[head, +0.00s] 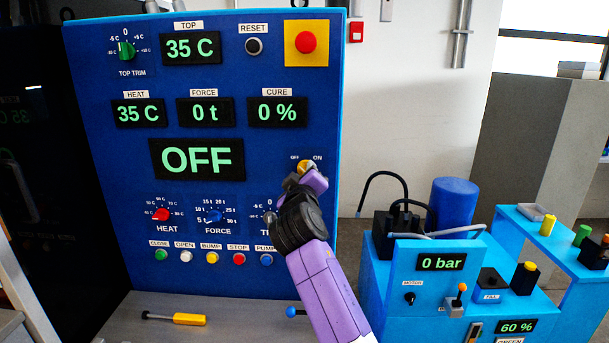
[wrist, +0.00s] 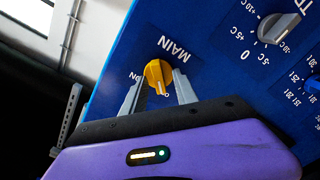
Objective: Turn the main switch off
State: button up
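The main switch is a yellow knob (head: 306,166) low on the right side of the blue panel (head: 100,80), between OFF and ON labels. In the wrist view the yellow knob (wrist: 158,72) sits under the word MAIN, and its pale pointer mark lies toward the label starting with O, on the side away from ON. The large display (head: 197,159) reads OFF. My gripper (head: 309,176) is at the knob and partly covers it in the head view. In the wrist view my gripper (wrist: 160,82) is open, with one grey finger on each side of the knob and small gaps showing.
Other knobs sit near my arm, including the red HEAT knob (head: 161,214) and blue FORCE knob (head: 214,215). A red emergency button (head: 306,42) is above. A yellow-handled tool (head: 188,319) lies on the ledge. A light-blue pump unit (head: 430,290) stands at right.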

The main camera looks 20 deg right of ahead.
jog(key=b+v, duration=0.1)
jog(key=v, duration=0.7)
jog(key=shift+b, duration=0.4)
jog(key=shift+w, duration=0.1)
